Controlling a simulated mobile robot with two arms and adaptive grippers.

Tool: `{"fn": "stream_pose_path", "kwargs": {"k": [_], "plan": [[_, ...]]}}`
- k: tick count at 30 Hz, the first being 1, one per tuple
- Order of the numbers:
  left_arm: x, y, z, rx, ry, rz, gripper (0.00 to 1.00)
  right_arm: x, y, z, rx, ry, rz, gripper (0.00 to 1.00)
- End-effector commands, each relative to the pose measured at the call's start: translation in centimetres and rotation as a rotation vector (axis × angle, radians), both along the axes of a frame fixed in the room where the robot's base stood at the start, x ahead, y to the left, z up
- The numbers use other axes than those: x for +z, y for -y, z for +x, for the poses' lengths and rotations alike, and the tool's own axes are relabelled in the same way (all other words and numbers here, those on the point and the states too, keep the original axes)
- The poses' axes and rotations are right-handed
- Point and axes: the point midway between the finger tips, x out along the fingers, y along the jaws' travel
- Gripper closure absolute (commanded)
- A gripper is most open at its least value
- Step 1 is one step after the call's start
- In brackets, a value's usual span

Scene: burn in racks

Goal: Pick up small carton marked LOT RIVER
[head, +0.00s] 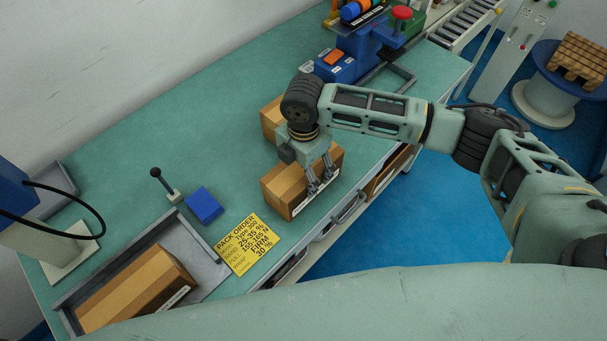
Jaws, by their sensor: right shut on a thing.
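A small brown carton (282,190) sits at the front edge of the green workbench, with a white label low on its front side. The label is too small to read, so I cannot tell whether it says LOT RIVER. My right gripper (321,186) points down over the carton's right part and is shut on it. Another carton (270,118) stands behind, partly hidden by my right arm. A third carton (140,288) lies in the grey tray at the lower left, also with a white label. My left gripper is out of view.
The workbench (130,140) is clear at its back middle. A yellow pack order card (247,244), a blue block (203,206) and a small black-knobbed lever (164,184) lie between the grey tray (211,266) and the held carton. A blue machine (345,55) with a red knob stands at the back.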

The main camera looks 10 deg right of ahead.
Motion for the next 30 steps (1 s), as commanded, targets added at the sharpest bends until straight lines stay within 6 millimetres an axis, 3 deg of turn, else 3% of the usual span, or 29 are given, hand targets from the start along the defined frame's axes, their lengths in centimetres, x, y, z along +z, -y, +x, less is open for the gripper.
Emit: {"fn": "stream_pose_path", "kwargs": {"k": [3, 14, 24, 30], "plan": [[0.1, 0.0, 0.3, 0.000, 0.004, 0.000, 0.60, 0.2, -0.1, 0.1, 0.001, 0.003, 0.002, 0.88], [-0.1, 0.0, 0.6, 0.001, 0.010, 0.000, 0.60, 0.7, -0.1, 0.2, 0.001, 0.004, 0.003, 0.88], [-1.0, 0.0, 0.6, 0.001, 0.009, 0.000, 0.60, 4.4, 0.0, 0.2, 0.001, 0.006, 0.003, 0.88], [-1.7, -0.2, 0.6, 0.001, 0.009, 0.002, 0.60, 6.2, 3.7, 0.2, -0.004, 0.005, 0.001, 0.88]]}}
